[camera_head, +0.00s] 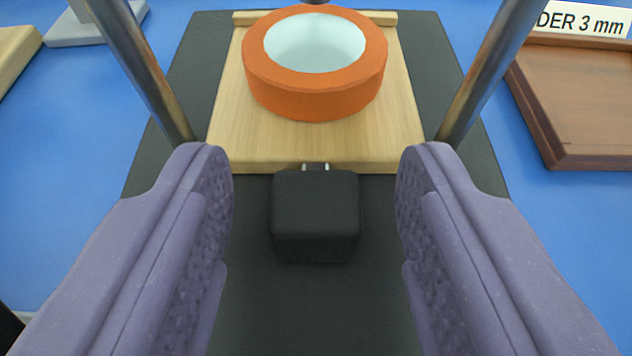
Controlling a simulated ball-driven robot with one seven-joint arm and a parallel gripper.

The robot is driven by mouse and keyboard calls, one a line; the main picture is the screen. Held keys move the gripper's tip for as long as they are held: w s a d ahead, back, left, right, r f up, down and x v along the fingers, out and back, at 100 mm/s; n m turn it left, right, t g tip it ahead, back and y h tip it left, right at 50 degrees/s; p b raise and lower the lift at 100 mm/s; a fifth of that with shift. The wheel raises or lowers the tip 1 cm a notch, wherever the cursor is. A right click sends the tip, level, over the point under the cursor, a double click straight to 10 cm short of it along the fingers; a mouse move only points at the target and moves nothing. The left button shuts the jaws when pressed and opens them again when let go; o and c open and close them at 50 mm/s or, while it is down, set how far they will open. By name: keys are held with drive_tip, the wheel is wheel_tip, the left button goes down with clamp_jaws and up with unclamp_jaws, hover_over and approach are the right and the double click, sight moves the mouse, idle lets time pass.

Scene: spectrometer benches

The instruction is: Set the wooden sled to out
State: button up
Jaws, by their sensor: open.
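The wooden sled (230,140) is a pale wooden board on a black base (380,290), between two metal rods. It carries an orange ring (315,95) with a pale blue-white disc inside. A black block (315,210) stands at the sled's near edge, with a small metal fitting between them. My gripper (315,190) is open, with one purple finger on each side of the black block. A gap shows between each finger and the block. I cannot tell the height of the fingertips above the base.
A dark brown wooden tray (585,100) lies at the right, with a white label (585,18) reading "DER 3 mm" behind it. A grey stand (80,30) and a pale wooden piece (15,50) are at the upper left. Blue bench surface (70,150) is bare at the left.

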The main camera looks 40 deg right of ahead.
clamp_jaws()
drive_tip(key=s+a+p, duration=0.1)
drive_tip(key=s+a, duration=0.1)
drive_tip(key=s, duration=0.1)
drive_tip(key=s+a+p, duration=0.1)
drive_tip(key=s+a, duration=0.1)
drive_tip(key=s+a+p, duration=0.1)
drive_tip(key=s+a, duration=0.1)
drive_tip(key=s, duration=0.1)
drive_tip(key=shift+s+a+p, duration=0.2)
drive_tip(key=shift+s+p, duration=0.15)
drive_tip(key=shift+f, duration=0.15)
unclamp_jaws()
drive_tip(key=shift+s, duration=0.1)
drive_tip(key=shift+a, duration=0.1)
drive_tip(key=p+v, duration=0.2)
drive_tip(key=v, duration=0.6)
